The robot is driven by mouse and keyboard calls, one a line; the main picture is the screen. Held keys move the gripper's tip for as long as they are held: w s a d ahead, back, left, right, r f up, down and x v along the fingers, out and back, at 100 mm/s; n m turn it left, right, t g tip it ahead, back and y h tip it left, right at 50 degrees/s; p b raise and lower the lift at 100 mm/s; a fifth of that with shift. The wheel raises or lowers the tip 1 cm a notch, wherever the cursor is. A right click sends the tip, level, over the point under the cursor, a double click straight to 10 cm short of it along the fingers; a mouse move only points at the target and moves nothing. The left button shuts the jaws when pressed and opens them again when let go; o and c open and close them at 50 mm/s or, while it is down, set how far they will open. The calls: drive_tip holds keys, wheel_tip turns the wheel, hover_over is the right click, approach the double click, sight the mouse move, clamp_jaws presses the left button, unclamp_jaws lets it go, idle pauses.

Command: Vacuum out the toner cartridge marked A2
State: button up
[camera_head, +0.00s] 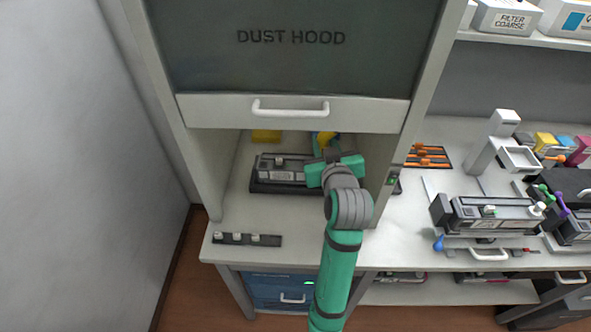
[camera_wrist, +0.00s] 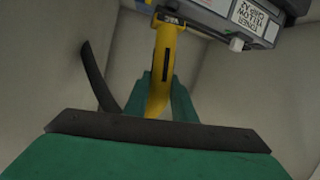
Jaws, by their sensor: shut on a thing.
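A dark grey toner cartridge (camera_head: 296,176) sits in a black cradle (camera_head: 262,187) inside the dust hood. My gripper (camera_wrist: 162,85) is shut on a yellow vacuum nozzle (camera_wrist: 164,55) marked VAC. The nozzle's far end overlaps the cartridge's edge in the wrist view; I cannot tell whether they touch. In the head view the nozzle (camera_head: 325,138) shows behind my gripper, at the cartridge's right end.
The hood's sash (camera_head: 292,112) is raised, with its handle above my arm. A yellow block (camera_head: 266,136) lies at the back left. A dark strip with white caps (camera_head: 247,239) lies at the front. Another cartridge (camera_head: 495,213) stands on the right bench. A black hose (camera_wrist: 97,80) curves beside my gripper.

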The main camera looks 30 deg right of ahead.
drive_tip(key=shift+r, duration=2.45)
